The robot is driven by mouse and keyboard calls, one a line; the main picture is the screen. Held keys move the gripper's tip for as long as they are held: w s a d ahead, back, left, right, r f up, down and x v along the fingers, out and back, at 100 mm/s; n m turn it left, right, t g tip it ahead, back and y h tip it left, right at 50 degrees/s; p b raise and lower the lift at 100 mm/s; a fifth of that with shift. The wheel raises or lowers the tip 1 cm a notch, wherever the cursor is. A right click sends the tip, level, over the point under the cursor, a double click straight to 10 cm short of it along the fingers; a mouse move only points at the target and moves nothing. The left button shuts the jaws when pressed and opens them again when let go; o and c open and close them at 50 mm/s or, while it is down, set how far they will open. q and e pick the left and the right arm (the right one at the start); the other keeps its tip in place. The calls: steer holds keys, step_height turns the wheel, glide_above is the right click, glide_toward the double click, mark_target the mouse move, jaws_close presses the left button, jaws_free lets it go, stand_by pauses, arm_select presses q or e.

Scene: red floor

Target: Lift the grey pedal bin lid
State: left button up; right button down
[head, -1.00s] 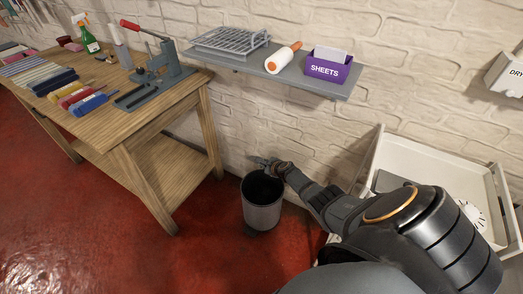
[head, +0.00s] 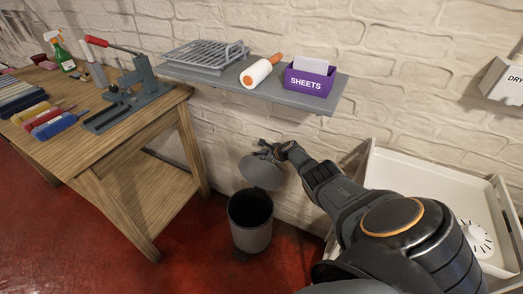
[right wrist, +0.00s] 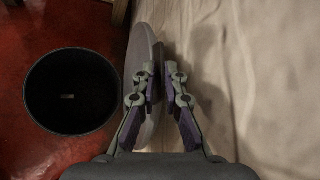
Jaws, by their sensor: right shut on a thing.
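The grey pedal bin (head: 251,236) stands on the red floor between the wooden bench and the wall, its dark mouth uncovered. It also shows at the left in the right wrist view (right wrist: 70,127). Its round grey lid (head: 261,173) is tilted, above and apart from the bin's rim. My right gripper (head: 267,150) is shut on the lid's edge. In the right wrist view, the lid (right wrist: 138,60) shows nearly edge-on between the fingers of that gripper (right wrist: 160,78). My left gripper is out of view.
A wooden bench (head: 115,190) with tools stands left of the bin. A grey wall shelf (head: 220,84) with a wire rack, a roller and a purple sheets box (head: 309,82) hangs above. A white tray unit (head: 400,165) stands at right, close to my right arm.

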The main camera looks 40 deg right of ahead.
steer(key=shift+d, duration=0.15)
steer(key=shift+w, duration=0.1)
steer(key=c, duration=1.5)
jaws_free()
steer(key=shift+c, duration=0.2)
step_height(320, 180, up, 10)
